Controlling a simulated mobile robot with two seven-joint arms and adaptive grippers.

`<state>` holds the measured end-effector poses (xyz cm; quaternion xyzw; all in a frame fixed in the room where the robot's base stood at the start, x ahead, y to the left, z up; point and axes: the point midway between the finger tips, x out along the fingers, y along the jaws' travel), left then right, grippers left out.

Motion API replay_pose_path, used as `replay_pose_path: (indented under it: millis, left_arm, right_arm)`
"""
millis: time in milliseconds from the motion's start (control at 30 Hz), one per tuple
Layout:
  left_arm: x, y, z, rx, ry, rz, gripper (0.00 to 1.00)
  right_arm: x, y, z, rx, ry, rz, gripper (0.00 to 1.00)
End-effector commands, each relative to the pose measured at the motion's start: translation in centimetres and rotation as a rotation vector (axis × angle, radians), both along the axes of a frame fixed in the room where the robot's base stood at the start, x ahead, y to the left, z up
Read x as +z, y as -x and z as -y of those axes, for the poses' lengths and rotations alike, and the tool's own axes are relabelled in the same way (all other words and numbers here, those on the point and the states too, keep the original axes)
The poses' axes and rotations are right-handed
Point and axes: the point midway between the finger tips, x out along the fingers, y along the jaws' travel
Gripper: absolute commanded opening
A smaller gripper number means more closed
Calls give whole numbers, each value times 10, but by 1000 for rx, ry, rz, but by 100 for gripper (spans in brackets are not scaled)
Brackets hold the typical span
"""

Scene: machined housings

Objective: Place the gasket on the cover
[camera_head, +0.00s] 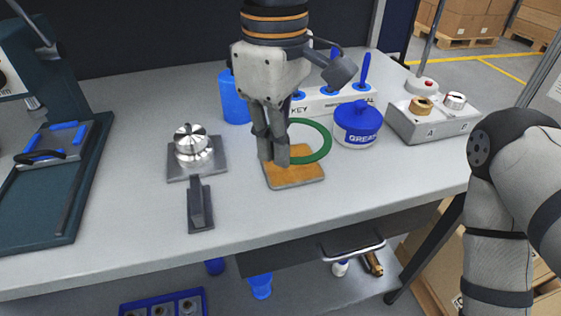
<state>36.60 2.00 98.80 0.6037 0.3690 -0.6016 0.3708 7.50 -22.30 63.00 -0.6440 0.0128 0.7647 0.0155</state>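The gasket, a thin green ring (325,150), shows in the head view behind and to the right of my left gripper (272,161). The fingers point down, close together, and are shut on its left side, which they hide. The ring appears raised over the back of a tan-topped pad (293,177); the exact gap is hard to judge. A silver, round, stepped metal part (191,146), perhaps the cover, sits on a square grey plate (216,163) left of the gripper. My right arm comes in at the right edge; its gripper is out of the picture.
A blue-lidded grease tub (357,137) stands right of the ring. Behind are a blue cup (235,104) and a white rack of blue-handled tools (322,105). A grey block (200,209) lies in front.

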Motion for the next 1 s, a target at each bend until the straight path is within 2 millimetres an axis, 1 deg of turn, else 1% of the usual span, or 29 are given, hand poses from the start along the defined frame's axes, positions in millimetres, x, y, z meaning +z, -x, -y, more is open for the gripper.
replay_pose_path:
  millis: [33, 100, 367, 500, 567, 733, 867, 900, 967, 1000]
  left_arm:
    - [-22, -9, -1, -1, -5, -20, 0]
    - [-35, -21, -3, -1, -3, -17, 0]
    - [-58, -42, -6, -1, -2, -9, 0]
    - [-83, -41, -6, -3, -5, -7, 0]
    - [-86, -42, -5, -2, -2, -4, 0]
    - [-85, -42, -5, -2, -2, -4, 0]
    - [-88, -42, -6, -2, -2, -4, 0]
    - [-88, -42, -6, -2, -2, -2, 9]
    - [-88, -42, -6, -2, -3, -3, 23]
    - [-88, -42, -6, -2, -2, -4, 25]
  right_arm:
    - [-6, 6, 0, 0, 0, -24, 0]
    - [-8, 9, 0, 0, 0, -33, 0]
    - [-12, 13, 0, 0, 0, -47, 0]
    - [-12, 12, 0, 0, 0, -45, 0]
    - [-12, 12, 0, 0, 0, -45, 0]
    - [-11, 12, 0, 0, 0, -44, 0]
    - [-11, 12, 0, 0, 0, -43, 0]
    - [-11, 12, 0, 0, 0, -44, 0]
    - [-11, 12, 0, 0, 0, -44, 0]
    - [-11, 12, 0, 0, 0, -44, 0]
